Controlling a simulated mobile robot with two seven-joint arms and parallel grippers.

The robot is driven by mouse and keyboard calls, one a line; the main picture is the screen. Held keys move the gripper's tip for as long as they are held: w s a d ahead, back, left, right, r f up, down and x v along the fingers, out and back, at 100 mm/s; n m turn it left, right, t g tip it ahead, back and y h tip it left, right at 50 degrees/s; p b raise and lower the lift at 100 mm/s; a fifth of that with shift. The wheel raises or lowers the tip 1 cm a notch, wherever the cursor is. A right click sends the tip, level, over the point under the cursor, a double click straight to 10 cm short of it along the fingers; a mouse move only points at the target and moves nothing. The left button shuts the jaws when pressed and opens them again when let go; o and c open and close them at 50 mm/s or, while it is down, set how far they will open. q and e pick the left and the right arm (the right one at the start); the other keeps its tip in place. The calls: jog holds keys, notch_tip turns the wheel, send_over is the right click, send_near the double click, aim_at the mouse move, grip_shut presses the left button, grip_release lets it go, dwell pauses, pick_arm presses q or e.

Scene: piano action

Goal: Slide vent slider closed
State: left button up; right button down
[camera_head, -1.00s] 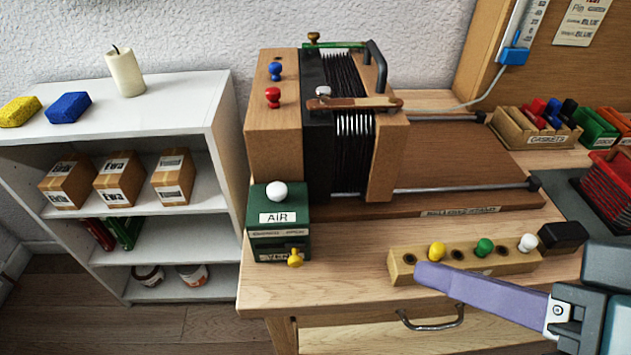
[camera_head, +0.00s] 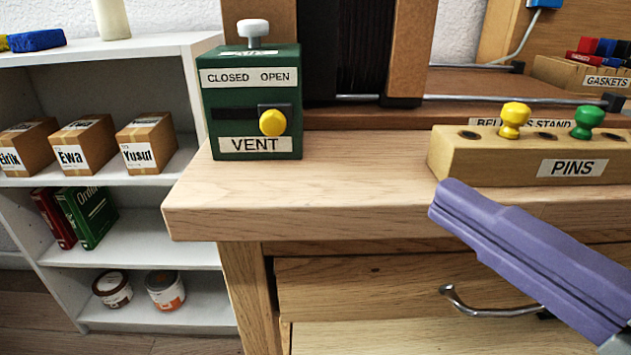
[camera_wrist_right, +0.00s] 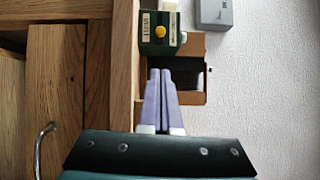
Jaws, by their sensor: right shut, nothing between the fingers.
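The green vent box (camera_head: 225,137) stands near the left front corner of the bench, with CLOSED and OPEN labels and a VENT label. Its slider, with a yellow knob (camera_head: 272,122), sits at the right end of the dark slot, under OPEN. In the right wrist view the yellow knob (camera_wrist_right: 160,32) shows on the green box (camera_wrist_right: 150,45), ahead of my fingers. My right gripper (camera_head: 440,197) has purple fingers that are shut and empty, in front of the bench and to the right of the box, apart from it. My left gripper is not in view.
A wooden PINS block (camera_head: 480,165) with yellow and green pins stands to the right of the box. A drawer handle (camera_head: 490,308) sticks out below the bench top. A white shelf (camera_head: 150,259) stands to the left. The bench top between box and block is clear.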

aim_at(362, 196)
pick_arm(q)
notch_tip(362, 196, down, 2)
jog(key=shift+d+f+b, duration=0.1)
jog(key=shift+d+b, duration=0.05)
jog(key=shift+b, duration=0.3)
pick_arm(e)
jog(key=shift+d+f+m+t, duration=0.3)
jog(key=shift+d+f+m, duration=0.1)
jog(key=shift+f+m, duration=0.25)
jog(key=shift+w, duration=0.1)
jog(key=x, duration=1)
jog(key=shift+a+b, duration=0.1)
jog(key=shift+b, duration=0.3)
jog(key=shift+w+a+r, duration=0.1)
jog(key=shift+a, duration=0.45)
jog(key=shift+w+a+r, duration=0.1)
jog(key=shift+w+a, duration=0.05)
jog(key=shift+a, duration=1.05)
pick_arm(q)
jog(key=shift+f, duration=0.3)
pick_arm(e)
jog(key=shift+w+a, duration=0.15)
